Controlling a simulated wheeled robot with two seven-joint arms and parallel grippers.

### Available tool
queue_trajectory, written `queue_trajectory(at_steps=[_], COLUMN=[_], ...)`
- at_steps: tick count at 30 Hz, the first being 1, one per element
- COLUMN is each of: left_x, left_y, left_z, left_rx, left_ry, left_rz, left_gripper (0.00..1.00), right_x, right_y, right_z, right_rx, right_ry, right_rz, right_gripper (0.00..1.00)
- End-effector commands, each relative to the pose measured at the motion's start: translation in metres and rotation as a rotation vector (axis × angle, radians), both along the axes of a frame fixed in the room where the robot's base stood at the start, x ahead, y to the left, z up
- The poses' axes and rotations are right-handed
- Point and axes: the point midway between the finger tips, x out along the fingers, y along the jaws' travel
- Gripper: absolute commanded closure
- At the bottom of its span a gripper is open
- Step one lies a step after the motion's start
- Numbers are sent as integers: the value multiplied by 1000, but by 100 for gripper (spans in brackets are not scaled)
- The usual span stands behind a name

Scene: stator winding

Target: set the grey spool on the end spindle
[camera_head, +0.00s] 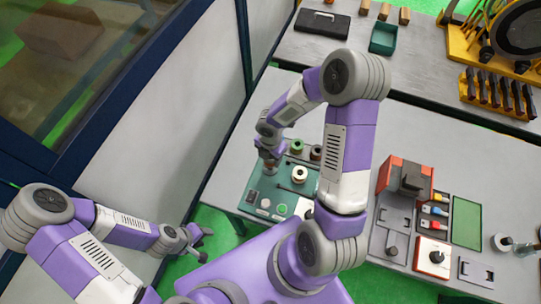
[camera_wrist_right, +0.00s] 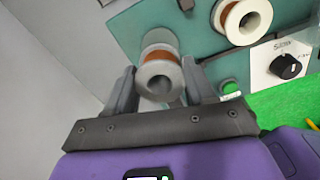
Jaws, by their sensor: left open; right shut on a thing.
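The grey spool (camera_wrist_right: 160,78), wound with copper wire, is between the fingers of my right gripper (camera_wrist_right: 158,66) in the right wrist view. The gripper is shut on it, and its open bore faces the camera. Behind it is the teal panel (camera_wrist_right: 125,28); whether its far end touches the panel or a spindle is hidden. In the head view my right gripper (camera_head: 268,161) is over the left side of the panel (camera_head: 262,186), and the spool is too small to make out clearly. My left gripper (camera_head: 198,240) is open and empty, away from the panel.
A white spool with copper wire (camera_wrist_right: 245,20) stands beside the held one. An orange-and-grey machine (camera_head: 405,180) stands to the right.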

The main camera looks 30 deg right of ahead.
Motion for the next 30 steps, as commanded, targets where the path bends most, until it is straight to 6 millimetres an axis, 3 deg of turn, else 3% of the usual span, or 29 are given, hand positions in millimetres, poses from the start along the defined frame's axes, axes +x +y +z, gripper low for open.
queue_trajectory(at_steps=[11,30], left_x=[0,0], left_y=[0,0], left_z=[0,-16], left_rx=[0,0], left_ry=[0,0], left_rz=[0,0], left_gripper=[57,57], right_x=[0,1], right_y=[-1,0], right_z=[-1,-20], right_rx=[0,0], right_ry=[0,0], right_rz=[0,0], right_gripper=[76,76])
